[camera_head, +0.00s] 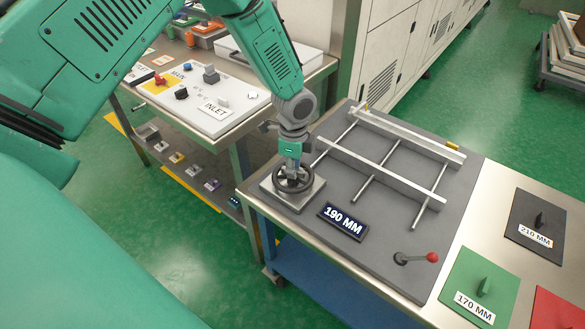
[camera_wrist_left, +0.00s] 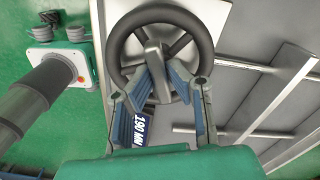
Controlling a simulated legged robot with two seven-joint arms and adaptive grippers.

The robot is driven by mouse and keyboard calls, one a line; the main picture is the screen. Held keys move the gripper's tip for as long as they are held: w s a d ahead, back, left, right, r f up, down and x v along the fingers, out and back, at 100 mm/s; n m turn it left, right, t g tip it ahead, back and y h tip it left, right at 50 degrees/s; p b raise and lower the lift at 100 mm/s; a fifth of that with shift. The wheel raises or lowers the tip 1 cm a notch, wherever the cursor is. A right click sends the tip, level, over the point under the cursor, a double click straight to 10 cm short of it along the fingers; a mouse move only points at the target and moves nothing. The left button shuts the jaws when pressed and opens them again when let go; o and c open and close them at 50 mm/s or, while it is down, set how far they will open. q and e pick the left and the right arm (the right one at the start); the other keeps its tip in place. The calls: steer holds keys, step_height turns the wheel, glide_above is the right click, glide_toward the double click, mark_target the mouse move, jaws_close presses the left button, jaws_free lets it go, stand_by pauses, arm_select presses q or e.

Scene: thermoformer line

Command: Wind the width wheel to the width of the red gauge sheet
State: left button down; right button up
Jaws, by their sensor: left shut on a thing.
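The black width wheel (camera_head: 293,181) sits on a pale square plate at the near left of the grey machine bed. My left gripper (camera_head: 293,168) comes down on it from above. In the left wrist view, the left gripper (camera_wrist_left: 158,85) is shut on the grip bar at the centre of the wheel (camera_wrist_left: 197,25). A dark display (camera_head: 343,220) in front of the wheel reads 190 MM. The red gauge sheet (camera_head: 556,308) is cut off at the lower right, and its label is out of view. My right gripper is not in view.
Two pale rails (camera_head: 385,168) on cross rods lie behind the wheel. A red-knobbed lever (camera_head: 432,257) stands at the bed's near right. A green 170 MM sheet (camera_head: 480,285) and a dark 210 MM sheet (camera_head: 535,219) lie on the steel table. A white INLET panel (camera_head: 208,102) is at left.

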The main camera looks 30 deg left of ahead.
arm_select(q)
steer(key=shift+m, duration=0.3)
steer(key=shift+s+m+p, duration=0.1)
steer(key=shift+m+p, duration=0.25)
steer(key=shift+m, duration=1.05)
steer(key=c, duration=1.5)
jaws_free()
steer(key=shift+o, duration=0.2)
